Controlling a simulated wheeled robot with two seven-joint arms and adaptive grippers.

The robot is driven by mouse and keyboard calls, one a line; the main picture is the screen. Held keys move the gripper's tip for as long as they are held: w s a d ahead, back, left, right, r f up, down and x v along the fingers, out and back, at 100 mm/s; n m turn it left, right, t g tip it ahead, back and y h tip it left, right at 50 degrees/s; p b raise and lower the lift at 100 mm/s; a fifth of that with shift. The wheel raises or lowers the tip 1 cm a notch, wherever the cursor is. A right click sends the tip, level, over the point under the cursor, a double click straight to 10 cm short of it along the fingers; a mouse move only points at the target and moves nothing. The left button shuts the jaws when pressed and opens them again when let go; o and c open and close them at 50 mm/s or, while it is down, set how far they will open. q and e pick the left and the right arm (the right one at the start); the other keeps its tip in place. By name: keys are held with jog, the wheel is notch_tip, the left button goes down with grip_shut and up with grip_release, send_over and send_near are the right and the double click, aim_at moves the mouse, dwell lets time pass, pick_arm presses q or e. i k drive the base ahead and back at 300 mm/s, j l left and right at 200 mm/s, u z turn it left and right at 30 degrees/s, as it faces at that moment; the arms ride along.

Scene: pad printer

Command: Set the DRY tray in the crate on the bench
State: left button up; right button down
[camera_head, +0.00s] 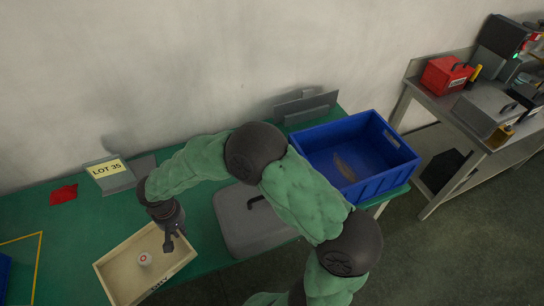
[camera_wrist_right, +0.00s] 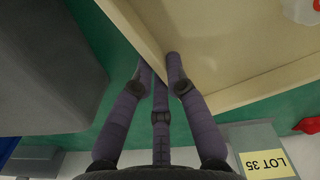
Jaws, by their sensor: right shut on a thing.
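The shallow beige tray (camera_head: 118,265), with dark lettering on its front wall, sits on the green bench at the lower left. A small white round item with a red mark (camera_head: 145,259) lies in it. My right gripper (camera_head: 173,240) is shut on the tray's wall near its right corner. In the right wrist view, the fingers (camera_wrist_right: 163,65) close on the wall of the tray (camera_wrist_right: 225,50). The blue crate (camera_head: 388,181) stands at the right end of the bench, with a brownish oval patch or object inside, too unclear to name. My left gripper is not in view.
A grey case (camera_head: 235,218) with a dark handle stands between tray and crate, partly behind my right arm. A LOT 35 sign (camera_head: 106,169) and a red cloth (camera_head: 63,194) are behind the tray. A side table (camera_head: 466,128) with toolboxes stands far right.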

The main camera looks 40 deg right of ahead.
aim_at(346, 171)
jog(key=k+l+u, duration=0.15)
jog(key=l+u, duration=0.3)
jog(key=k+l+u, duration=0.2)
jog(key=u, duration=0.3)
jog(key=k+l+u, duration=0.25)
jog(key=u, duration=0.2)
jog(key=k+l+u, duration=0.25)
jog(key=k, duration=0.35)
jog(key=k+u, duration=0.2)
jog(key=k, duration=0.45)
jog(key=k+l+z, duration=0.25)
jog(key=k+z, duration=0.25)
jog(key=k, duration=0.15)
jog(key=k+l+z, duration=0.45)
jog(key=k+l, duration=0.1)
jog(key=k, duration=0.05)
